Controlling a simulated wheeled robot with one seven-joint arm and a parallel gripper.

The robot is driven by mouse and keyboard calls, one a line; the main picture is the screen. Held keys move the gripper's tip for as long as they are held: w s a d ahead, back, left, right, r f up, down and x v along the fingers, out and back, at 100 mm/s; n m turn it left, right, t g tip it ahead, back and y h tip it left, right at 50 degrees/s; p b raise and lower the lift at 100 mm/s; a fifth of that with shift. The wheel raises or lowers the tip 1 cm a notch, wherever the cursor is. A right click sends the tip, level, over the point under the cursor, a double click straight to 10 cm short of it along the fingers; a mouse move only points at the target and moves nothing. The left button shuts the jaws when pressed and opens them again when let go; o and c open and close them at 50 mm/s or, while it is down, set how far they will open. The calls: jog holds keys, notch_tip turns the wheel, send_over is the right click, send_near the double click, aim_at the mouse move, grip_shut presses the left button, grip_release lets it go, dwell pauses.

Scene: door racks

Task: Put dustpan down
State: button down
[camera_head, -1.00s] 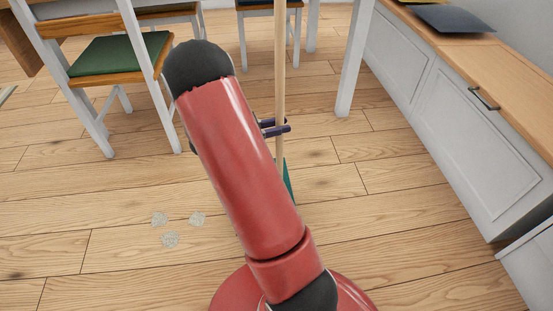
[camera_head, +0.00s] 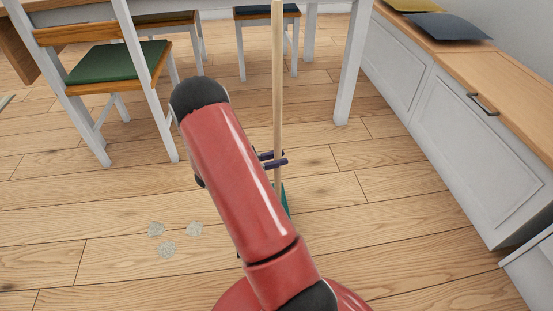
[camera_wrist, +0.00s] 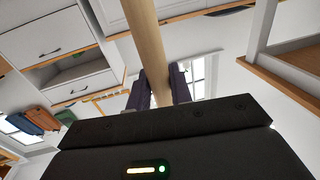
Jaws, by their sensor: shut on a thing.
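The dustpan has a long pale wooden handle (camera_head: 278,90) that stands upright in the head view, with a teal pan (camera_head: 285,197) at its lower end, mostly hidden behind my red arm. My gripper (camera_head: 275,161) is shut on the handle, its dark purple fingers around it just above the pan. In the wrist view my gripper (camera_wrist: 160,88) also closes on the handle (camera_wrist: 146,38), which runs up and slightly left. Whether the pan touches the floor is hidden.
A chair with a green cushion (camera_head: 116,62) stands left. A white cabinet (camera_head: 455,130) lines the right.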

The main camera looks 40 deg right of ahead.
jog(key=shift+f, duration=0.1)
jog(key=c, duration=1.3)
grip_release()
jog(key=shift+o, duration=0.2)
